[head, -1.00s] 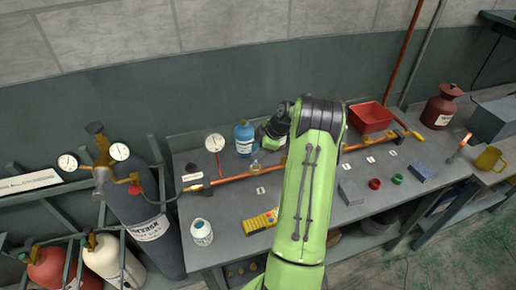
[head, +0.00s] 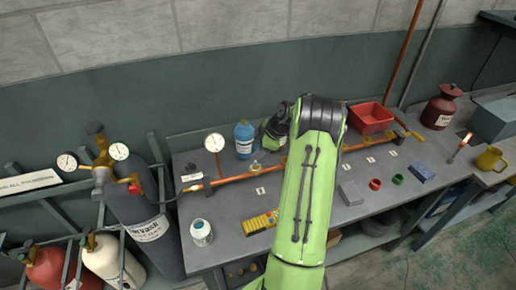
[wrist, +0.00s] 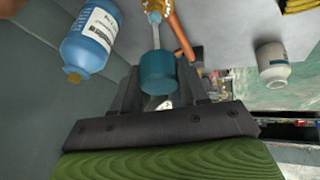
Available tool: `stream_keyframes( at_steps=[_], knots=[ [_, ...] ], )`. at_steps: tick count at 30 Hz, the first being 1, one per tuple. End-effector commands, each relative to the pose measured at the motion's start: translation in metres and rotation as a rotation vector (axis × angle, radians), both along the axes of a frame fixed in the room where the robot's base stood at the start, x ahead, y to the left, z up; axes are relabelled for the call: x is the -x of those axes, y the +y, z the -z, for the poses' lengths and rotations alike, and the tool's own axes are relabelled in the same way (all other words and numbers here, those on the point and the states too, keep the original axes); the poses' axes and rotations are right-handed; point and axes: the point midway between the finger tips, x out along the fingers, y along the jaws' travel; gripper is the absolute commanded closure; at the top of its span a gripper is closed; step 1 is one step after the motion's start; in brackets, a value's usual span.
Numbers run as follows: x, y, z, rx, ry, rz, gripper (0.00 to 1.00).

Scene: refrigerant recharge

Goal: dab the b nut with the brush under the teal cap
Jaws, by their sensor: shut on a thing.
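The teal cap (wrist: 157,73) is between the dark fingers of my gripper (wrist: 160,85) in the wrist view, and the gripper is shut on it. The pale stem of the brush (wrist: 156,36) runs from the cap towards a brass nut (wrist: 153,7) at the top edge. The brush tip overlaps the brass in the picture; I cannot tell whether it touches. In the head view my green arm reaches over the bench, and its end is near the copper pipe (head: 232,179). The fingers and cap are not clear there.
A blue bottle (head: 244,139) stands close behind the pipe, and it also shows in the wrist view (wrist: 92,38). A white jar (head: 201,232), a yellow meter (head: 261,222), a gauge (head: 214,143) and a red bin (head: 370,117) are on the bench (head: 232,208).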

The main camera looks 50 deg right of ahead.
Motion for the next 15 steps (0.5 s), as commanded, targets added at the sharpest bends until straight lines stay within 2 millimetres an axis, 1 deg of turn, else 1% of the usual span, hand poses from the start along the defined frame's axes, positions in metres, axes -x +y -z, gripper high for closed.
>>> stream_keyframes(
  at_steps=[5, 15],
  knots=[
    [0.001, 0.000, 0.000, -0.003, 0.004, 0.001, 0.76],
    [0.000, 0.000, -0.033, 0.000, 0.001, 0.001, 0.76]
  ],
)
